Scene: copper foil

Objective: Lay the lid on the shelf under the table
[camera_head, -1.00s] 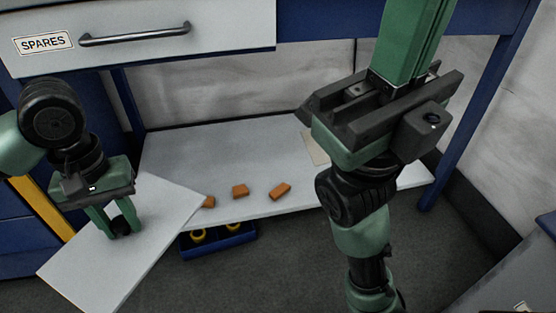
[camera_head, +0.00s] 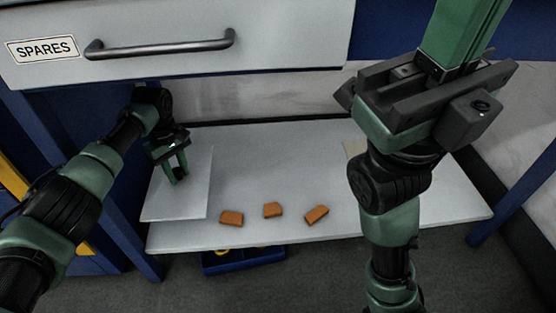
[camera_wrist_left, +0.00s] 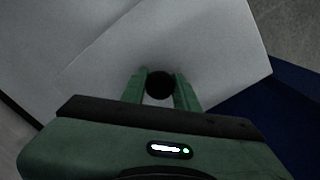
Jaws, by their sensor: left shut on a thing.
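The lid (camera_head: 192,203) is a flat pale grey board with a round black knob (camera_wrist_left: 160,85). In the head view it is over the left end of the grey shelf (camera_head: 330,160) under the table. My left gripper (camera_head: 178,174) is shut on the knob from above, and its two green fingers flank the knob in the left wrist view. The lid looks nearly level; I cannot tell whether it touches the shelf. My right gripper (camera_head: 465,35) is raised at the upper right, in front of the shelf; its fingertips are cut off by the top edge.
Several orange-brown blocks, such as this one (camera_head: 272,210), lie near the shelf's front edge, right of the lid. A blue bin (camera_head: 245,258) stands on the floor below. The SPARES drawer (camera_head: 190,50) overhangs above. A blue table leg (camera_head: 115,215) stands left. The shelf's middle is clear.

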